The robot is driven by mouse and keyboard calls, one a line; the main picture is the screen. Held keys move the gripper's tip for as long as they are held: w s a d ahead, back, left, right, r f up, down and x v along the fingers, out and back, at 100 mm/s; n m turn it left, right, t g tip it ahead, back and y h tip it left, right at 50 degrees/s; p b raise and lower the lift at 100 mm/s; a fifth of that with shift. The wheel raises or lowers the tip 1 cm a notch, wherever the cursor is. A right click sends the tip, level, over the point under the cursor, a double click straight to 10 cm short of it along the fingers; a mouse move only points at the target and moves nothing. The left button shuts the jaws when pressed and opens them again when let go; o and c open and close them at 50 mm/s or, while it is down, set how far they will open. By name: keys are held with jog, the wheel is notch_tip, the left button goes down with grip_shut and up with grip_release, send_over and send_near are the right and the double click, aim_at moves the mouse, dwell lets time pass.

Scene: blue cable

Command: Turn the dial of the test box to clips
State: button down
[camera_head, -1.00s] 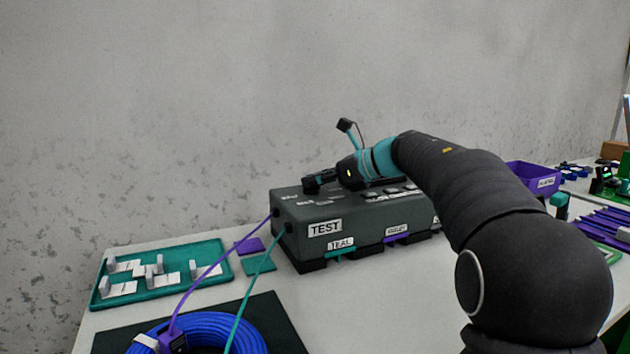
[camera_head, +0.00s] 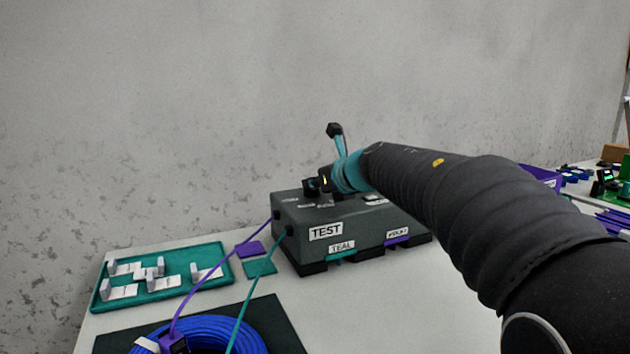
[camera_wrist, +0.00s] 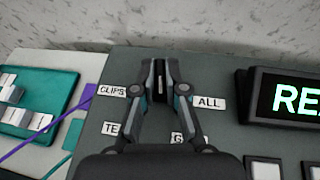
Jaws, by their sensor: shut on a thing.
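The test box (camera_head: 290,222) is a dark grey box with a TEST label, standing on the table. In the wrist view its top (camera_wrist: 225,140) has a CLIPS label (camera_wrist: 112,91) on the left, an ALL label (camera_wrist: 208,103) on the right, and two partly hidden labels nearer me. My gripper (camera_wrist: 160,84) is shut on the black dial (camera_wrist: 159,70) between these labels. The dial has a pale line on it, pointing roughly away from me. In the head view my gripper (camera_head: 312,187) is at the box's top left, with the dial mostly hidden.
A lit display (camera_wrist: 298,98) and pale buttons (camera_wrist: 265,170) lie right of the dial. A purple cable (camera_head: 215,277) and a teal cable (camera_head: 255,290) run from the box to a blue coil (camera_head: 215,328). A teal tray (camera_head: 215,270) stands left. The wall is close behind.

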jog(key=shift+a+f+m+h, duration=0.1)
jog(key=shift+m+h, duration=0.5)
jog(key=shift+h, duration=0.1)
jog(key=shift+f+m+t+h, duration=0.15)
jog(key=shift+m+t+h, duration=0.45)
jog(key=shift+m+h, duration=0.3)
jog(key=c, duration=1.2)
grip_release()
jog(key=shift+s+r, duration=0.2)
jog(key=shift+r, duration=0.05)
jog(key=v, duration=1.1)
jog(key=shift+s, duration=0.25)
